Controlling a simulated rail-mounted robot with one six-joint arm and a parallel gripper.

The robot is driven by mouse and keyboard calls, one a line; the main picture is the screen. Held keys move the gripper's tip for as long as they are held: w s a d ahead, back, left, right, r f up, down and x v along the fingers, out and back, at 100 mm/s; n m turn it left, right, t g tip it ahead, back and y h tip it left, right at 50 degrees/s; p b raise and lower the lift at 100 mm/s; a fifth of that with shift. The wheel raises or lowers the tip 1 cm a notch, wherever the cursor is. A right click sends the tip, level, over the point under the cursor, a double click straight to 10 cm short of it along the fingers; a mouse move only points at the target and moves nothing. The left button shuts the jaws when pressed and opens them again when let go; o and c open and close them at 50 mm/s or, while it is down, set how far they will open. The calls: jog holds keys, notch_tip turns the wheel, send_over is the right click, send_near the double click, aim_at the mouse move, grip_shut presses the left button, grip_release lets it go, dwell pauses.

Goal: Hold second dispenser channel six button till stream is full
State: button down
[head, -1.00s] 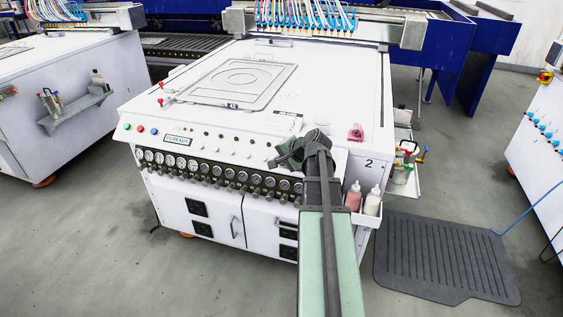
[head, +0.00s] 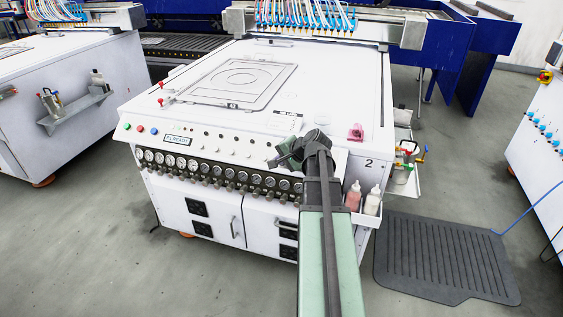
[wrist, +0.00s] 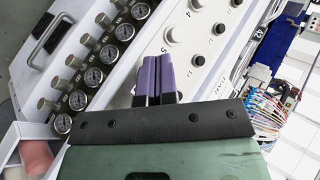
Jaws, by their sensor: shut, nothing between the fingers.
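The second dispenser (head: 225,115) is a white cabinet marked "2" in the middle of the head view. Its sloped front panel carries a row of small black buttons (head: 235,139) above a row of gauges. My gripper (wrist: 158,60) is shut and empty, its purple fingers pointing at this panel in the wrist view. In that view a black button (wrist: 198,60) and white knobs, one by the label "5" (wrist: 165,50), show beyond the fingers. The channel six button cannot be made out; the fingers cover part of the panel. I cannot tell whether the fingertips touch anything.
Gauges with knobs (wrist: 93,76) line the panel beside my fingers. Two bottles (head: 362,197) hang at the cabinet's right corner. A dark mat (head: 445,257) lies on the floor at right. Coloured tubes (head: 305,14) run to the gantry behind.

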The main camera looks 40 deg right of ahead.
jog(key=shift+w+d+f, duration=0.1)
jog(key=shift+d+f, duration=0.1)
jog(key=shift+f, duration=0.1)
jog(key=shift+w+d+f+b, duration=0.15)
jog(key=shift+d+f+b, duration=0.2)
jog(key=shift+b, duration=0.3)
dwell(0.5)
jog(key=shift+a, duration=0.15)
dwell(2.3)
jog(key=shift+s+a+r+p, duration=0.25)
jog(key=shift+a+r+p, duration=0.15)
jog(key=shift+r+p, duration=0.35)
jog(key=r+p, duration=0.1)
jog(key=s+a+r+p, duration=0.1)
jog(key=a+r+p, duration=0.1)
jog(key=r+p, duration=0.1)
jog(key=shift+s+a, duration=0.25)
